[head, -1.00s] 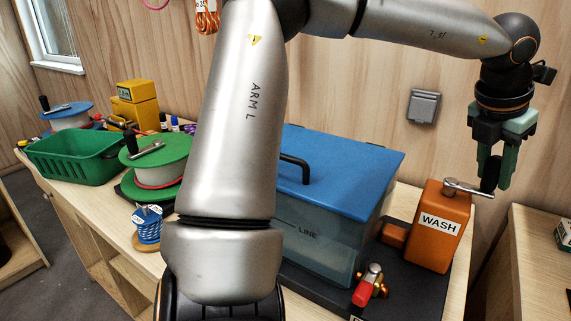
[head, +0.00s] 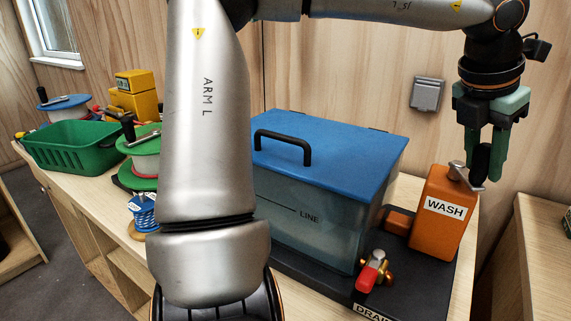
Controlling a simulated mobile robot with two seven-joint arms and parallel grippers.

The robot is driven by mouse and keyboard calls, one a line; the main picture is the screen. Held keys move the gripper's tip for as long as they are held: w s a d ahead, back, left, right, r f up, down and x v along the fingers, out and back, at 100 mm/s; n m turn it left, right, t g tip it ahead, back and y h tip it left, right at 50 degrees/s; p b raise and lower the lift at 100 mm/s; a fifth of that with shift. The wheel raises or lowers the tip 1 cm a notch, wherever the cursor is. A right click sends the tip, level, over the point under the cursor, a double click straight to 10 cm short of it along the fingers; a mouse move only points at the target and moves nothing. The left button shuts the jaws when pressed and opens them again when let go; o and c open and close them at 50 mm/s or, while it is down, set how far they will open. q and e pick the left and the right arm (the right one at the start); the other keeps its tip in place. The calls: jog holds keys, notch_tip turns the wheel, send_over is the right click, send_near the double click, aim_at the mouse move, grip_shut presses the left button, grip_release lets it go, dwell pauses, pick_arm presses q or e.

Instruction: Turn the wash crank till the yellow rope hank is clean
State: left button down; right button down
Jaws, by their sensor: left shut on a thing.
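The wash crank is a metal arm (head: 462,172) with a black upright handle (head: 481,162), on top of the orange box (head: 440,228) labelled WASH. My left gripper (head: 483,172), dark with green fingers, points down and is shut on the black handle. The crank arm points to the right and toward the front. The wash tank (head: 310,225) has a closed blue lid (head: 345,160) and murky, translucent walls with a LINE mark. The yellow rope hank cannot be made out in the tank. My right gripper is not in view.
A tap with a red handle (head: 368,275) sits at the tank's front right, by a DRAIN label. A green basket (head: 75,150), a green reel (head: 140,140) and a blue rope spool (head: 143,212) stand at left. My left arm covers the middle bench.

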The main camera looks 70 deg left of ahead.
pick_arm(q)
jog(key=c, duration=0.5)
grip_release()
jog(key=p+v, duration=0.2)
jog(key=v, duration=1)
jog(key=shift+s+d+r, duration=0.1)
jog(key=shift+s+r, duration=0.1)
jog(key=shift+r, duration=0.1)
jog(key=shift+d+f, duration=0.1)
